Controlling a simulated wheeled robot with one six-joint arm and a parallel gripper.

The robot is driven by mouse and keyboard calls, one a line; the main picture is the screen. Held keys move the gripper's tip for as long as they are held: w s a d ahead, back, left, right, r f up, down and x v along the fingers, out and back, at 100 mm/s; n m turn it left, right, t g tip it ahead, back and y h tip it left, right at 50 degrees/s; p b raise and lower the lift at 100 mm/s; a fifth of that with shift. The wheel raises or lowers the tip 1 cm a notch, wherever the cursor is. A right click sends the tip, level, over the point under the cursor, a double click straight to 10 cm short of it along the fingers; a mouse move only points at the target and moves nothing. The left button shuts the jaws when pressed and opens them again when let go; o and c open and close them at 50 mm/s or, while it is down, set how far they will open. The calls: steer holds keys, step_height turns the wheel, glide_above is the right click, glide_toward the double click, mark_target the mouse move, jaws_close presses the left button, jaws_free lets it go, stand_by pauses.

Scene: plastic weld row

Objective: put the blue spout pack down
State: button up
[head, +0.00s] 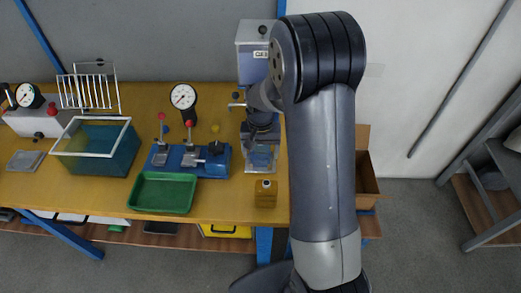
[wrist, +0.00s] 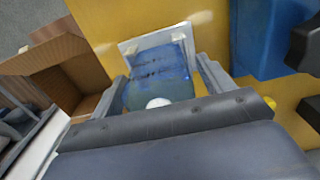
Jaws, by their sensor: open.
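The blue spout pack (wrist: 158,68) lies flat on a pale plate (wrist: 128,48) in the wrist view, its white round spout (wrist: 158,102) toward my wrist. My gripper (wrist: 166,80) is open, with one finger on each side of the pack. A small gap seems to show at the sides; whether either finger touches it I cannot tell. In the head view my gripper (head: 262,134) is over the plate at the foot of a grey bench machine (head: 254,40), and a bit of the blue pack (head: 262,155) shows below it.
The yellow bench (head: 225,205) holds a blue clamp fixture (head: 190,160) with a dial gauge, a green tray (head: 163,193), a teal bin (head: 97,148) and a small brown container (head: 265,193) near the front edge. An open cardboard box (head: 367,175) stands right of the bench.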

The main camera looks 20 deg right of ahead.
steer(key=shift+r, duration=0.1)
step_height(320, 180, up, 12)
steer(key=shift+r, duration=0.1)
stand_by(0.4)
stand_by(0.5)
step_height(320, 180, down, 12)
steer(key=shift+f, duration=0.2)
steer(key=shift+r, duration=1.7)
steer(key=shift+f, duration=0.15)
